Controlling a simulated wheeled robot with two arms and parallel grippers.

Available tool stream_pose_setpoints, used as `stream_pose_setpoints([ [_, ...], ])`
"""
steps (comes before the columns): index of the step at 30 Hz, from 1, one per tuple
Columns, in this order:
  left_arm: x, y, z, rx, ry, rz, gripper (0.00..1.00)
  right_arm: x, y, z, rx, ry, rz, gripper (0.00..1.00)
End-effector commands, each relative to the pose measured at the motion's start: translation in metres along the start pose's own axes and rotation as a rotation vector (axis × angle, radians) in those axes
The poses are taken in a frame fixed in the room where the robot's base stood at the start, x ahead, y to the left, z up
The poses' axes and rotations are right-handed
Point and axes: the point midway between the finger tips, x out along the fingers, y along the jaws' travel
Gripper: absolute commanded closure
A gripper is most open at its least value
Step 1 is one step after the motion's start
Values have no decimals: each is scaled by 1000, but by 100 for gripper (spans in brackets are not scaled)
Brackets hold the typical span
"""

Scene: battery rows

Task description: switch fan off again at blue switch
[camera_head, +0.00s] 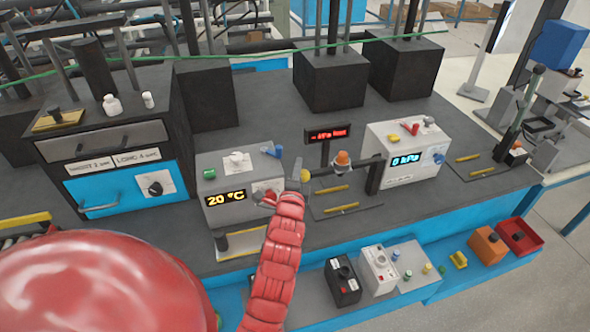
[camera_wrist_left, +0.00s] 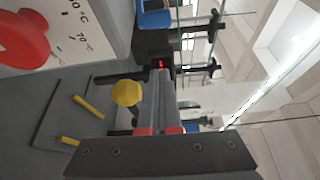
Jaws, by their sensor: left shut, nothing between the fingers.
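A grey box with a yellow "20 °C" display (camera_head: 226,198) stands left of centre on the dark bench in the head view. A small blue switch (camera_head: 271,151) sits on its top at the right. A blue part also shows at the top of the left wrist view (camera_wrist_left: 153,18); I cannot tell if it is the same switch. My left gripper (camera_head: 297,172) is shut and empty, just right of this box near its red knob. Its closed fingers (camera_wrist_left: 166,92) show in the wrist view. I cannot make out a fan. My right gripper is not in view.
A yellow ball (camera_head: 305,176) is close beside my left fingers. The red knob with dial marks (camera_wrist_left: 22,38) is near in the wrist view. A "0 kPa" box (camera_head: 404,172) stands to the right, with an orange-topped part (camera_head: 342,158) before it. A drawer cabinet (camera_head: 110,165) stands left.

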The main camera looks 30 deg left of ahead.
Motion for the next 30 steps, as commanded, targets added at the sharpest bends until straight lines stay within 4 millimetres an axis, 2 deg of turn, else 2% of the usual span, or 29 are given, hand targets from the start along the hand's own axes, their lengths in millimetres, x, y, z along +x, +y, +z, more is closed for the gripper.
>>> stream_pose_setpoints([
  [3, 22, -5, 1, -2, -2, -2, 100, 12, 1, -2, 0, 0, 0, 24],
  [9, 53, -6, 1, -1, -1, -4, 100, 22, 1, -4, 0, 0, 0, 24],
  [13, 42, -4, 24, 3, -3, 1, 100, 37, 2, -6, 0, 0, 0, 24],
  [18, 37, -2, 36, 0, 0, -2, 100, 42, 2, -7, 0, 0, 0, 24],
  [30, 36, -1, 38, 0, 1, -3, 100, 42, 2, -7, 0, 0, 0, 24],
])
